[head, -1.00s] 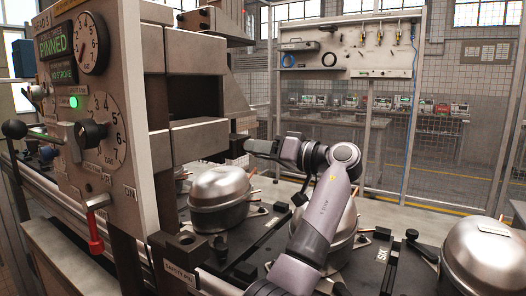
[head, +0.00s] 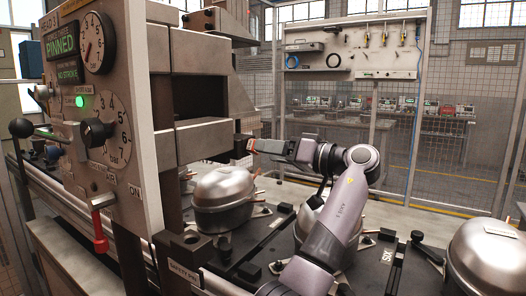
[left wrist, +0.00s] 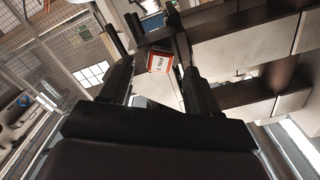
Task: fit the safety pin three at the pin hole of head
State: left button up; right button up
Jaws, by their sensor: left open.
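The press head (head: 203,141) is the set of grey blocks beside the gauge panel. Safety pin three (head: 249,146) shows as a small red end at the right side of the press head. In the left wrist view its red and white tag, reading PIN 3 (left wrist: 158,62), lies between the fingers. My left gripper (head: 256,146) is open around or just short of the tag; I cannot tell whether a finger touches it. The pin hole and the pin's shank are hidden, so how deep the pin sits cannot be seen. My right gripper is not in view.
The gauge panel (head: 112,150) reads PINNED, with a green lamp lit and a red-handled lever. A block labelled SAFETY PIN (head: 183,272) stands below the head. Silver compressors (head: 225,198) sit on dark pallets along the line. A mesh fence (head: 459,140) stands behind.

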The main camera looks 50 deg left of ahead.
pick_arm(q)
jog(key=v, duration=0.4)
dwell(0.5)
